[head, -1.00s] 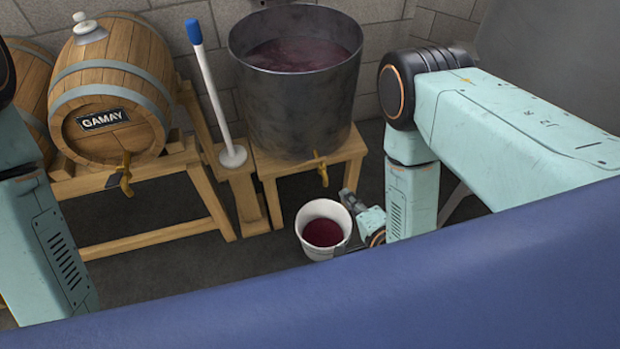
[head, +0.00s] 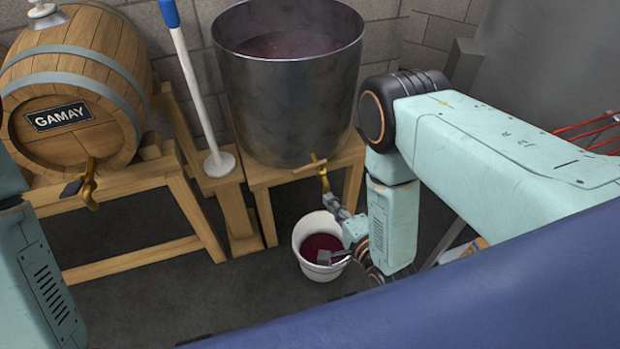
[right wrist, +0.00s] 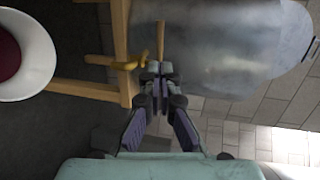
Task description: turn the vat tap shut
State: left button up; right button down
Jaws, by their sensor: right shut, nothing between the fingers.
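The metal vat (head: 285,110) holds dark red wine. Its brass tap (head: 323,180) sticks out low at the front, with a bar-shaped handle (head: 305,168) lying across it. My right gripper (head: 333,203) is just below and right of the tap. In the right wrist view, my closed fingertips (right wrist: 156,70) are empty, close beside the tap (right wrist: 126,66) and at the near end of its handle (right wrist: 160,40). I cannot tell if they touch. I see no stream from the spout. My left gripper is out of view; only part of that arm shows.
A white bucket (head: 305,236) with red wine stands below the tap, partly behind my right gripper. A wooden stand (head: 258,178) carries the vat. At left are the GAMAY barrel (head: 110,70) with its own tap (head: 90,185) and a white, blue-topped pole (head: 195,85).

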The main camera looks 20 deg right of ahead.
aim_at(305, 170)
jog(key=b+x, duration=0.3)
jog(key=x, duration=0.7)
jog(key=shift+w+a+f, duration=0.1)
jog(key=shift+w+a, duration=0.1)
jog(key=shift+w, duration=0.15)
